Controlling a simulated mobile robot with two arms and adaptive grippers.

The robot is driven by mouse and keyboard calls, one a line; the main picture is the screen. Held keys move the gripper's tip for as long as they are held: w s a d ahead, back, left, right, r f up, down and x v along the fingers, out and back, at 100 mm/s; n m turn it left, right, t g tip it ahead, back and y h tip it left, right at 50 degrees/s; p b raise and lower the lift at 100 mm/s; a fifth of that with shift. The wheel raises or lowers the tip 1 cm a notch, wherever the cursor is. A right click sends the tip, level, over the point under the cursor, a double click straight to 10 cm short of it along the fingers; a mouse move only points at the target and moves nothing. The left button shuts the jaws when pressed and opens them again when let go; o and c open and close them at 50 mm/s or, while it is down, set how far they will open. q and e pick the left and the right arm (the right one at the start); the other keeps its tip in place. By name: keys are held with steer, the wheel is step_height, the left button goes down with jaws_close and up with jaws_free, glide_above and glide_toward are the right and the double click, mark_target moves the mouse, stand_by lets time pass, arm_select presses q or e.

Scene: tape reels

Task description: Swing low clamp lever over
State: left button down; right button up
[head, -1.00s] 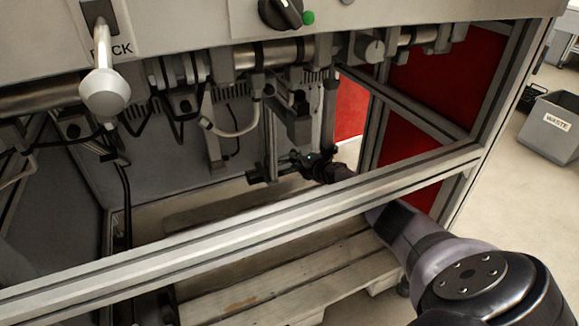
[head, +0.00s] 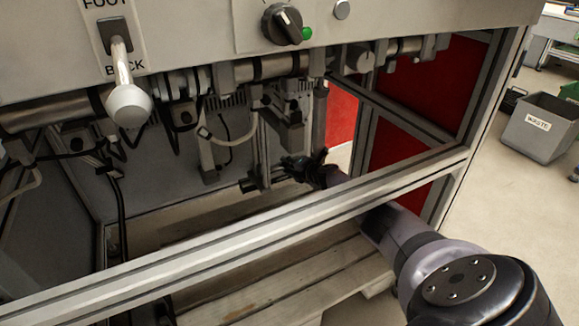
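My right arm reaches in under the front rail of the machine. My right gripper (head: 284,172) is small and dark among the grey vertical bars (head: 265,150) inside the frame. Its fingers blend with dark parts there, so I cannot tell whether they are open, shut or touching a bar. I cannot clearly make out which part is the low clamp lever; the gripper may hide part of it. A lever with a pale ball knob (head: 129,106) hangs from the panel at upper left, by the words FOOT and BACK. My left gripper is not in view.
The aluminium front rail (head: 200,238) crosses in front of the opening, above my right arm. Wooden slats (head: 290,282) lie below. Rollers, brackets and cables hang under the panel. A dark rotary knob (head: 283,22) is above. A grey WASTE bin (head: 545,130) stands at right.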

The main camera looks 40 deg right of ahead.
steer(key=o, duration=0.3)
steer(key=shift+o, duration=0.2)
steer(key=shift+s, duration=0.1)
steer(key=v, duration=0.7)
steer(key=shift+s, duration=0.2)
steer(key=shift+a, duration=0.1)
stand_by(0.7)
